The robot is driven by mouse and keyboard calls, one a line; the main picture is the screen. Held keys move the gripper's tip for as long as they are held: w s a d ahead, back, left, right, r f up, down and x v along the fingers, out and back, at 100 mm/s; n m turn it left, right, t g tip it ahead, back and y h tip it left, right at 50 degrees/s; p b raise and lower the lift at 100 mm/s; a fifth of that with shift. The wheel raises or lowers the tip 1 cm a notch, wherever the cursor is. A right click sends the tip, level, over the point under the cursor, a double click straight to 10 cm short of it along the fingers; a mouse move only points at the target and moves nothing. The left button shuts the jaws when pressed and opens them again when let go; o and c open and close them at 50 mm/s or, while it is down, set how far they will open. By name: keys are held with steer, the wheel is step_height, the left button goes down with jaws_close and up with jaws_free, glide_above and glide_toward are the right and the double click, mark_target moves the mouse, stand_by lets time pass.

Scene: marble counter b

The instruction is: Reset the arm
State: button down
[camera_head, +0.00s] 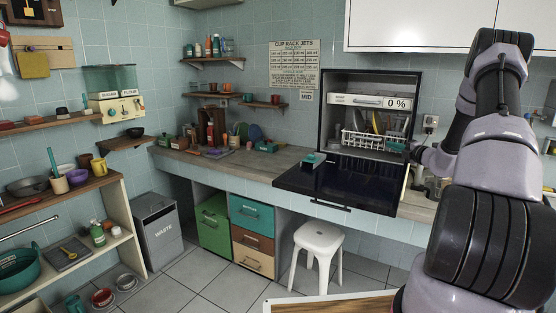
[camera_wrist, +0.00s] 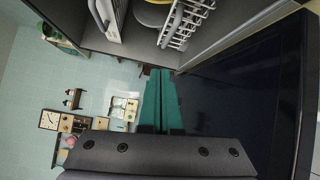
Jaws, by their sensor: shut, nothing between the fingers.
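My arm reaches in from the right in the head view, with its wrist at the right side of the open dishwasher (camera_head: 326,110). My gripper (camera_head: 394,147) has teal fingers, partly hidden against the machine and the rack. In the wrist view the two fingers of my gripper (camera_wrist: 160,74) lie together with nothing between them. The dishwasher's black door (camera_head: 335,187) is folded down flat. In the wrist view the dark door (camera_wrist: 245,95) fills the right side, and the white wire rack (camera_wrist: 187,22) is at the top, apart from the fingertips.
The rack (camera_head: 368,143) holds dishes inside the dishwasher, below a panel reading 0 %. A small teal item (camera_head: 314,158) is by the door's left edge. A white stool (camera_head: 317,240) stands below. The grey counter (camera_head: 215,165) has clear patches left of the door.

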steer(key=s+a+r+n+g+y, duration=0.2)
steer(key=s+a+r+n+g, duration=0.25)
steer(key=a+r+n, duration=0.55)
steer(key=s+a+r+n+g+y, duration=0.3)
steer(key=s+a+r+n, duration=0.4)
steer(key=a, duration=0.5)
steer(key=s+a+r+n+g+h, duration=0.2)
steer(key=s+a+n, duration=0.2)
steer(key=s+n, duration=0.25)
steer(key=s+a+r+n+g+h, duration=0.1)
steer(key=s+a+r+n+g, duration=0.1)
steer(key=s+a+n, duration=0.35)
steer(key=s+d+r+n+t+h, duration=0.1)
steer(key=s+d+n+h, duration=0.1)
steer(key=s+n, duration=0.5)
steer(key=s+d+n+t+h, duration=0.1)
steer(key=s+n+h, duration=0.2)
steer(key=s+n, duration=0.5)
steer(key=s, duration=0.6)
steer(key=shift+d+r+h, duration=0.35)
steer(key=shift+r+h, duration=0.05)
steer(key=shift+s, duration=0.1)
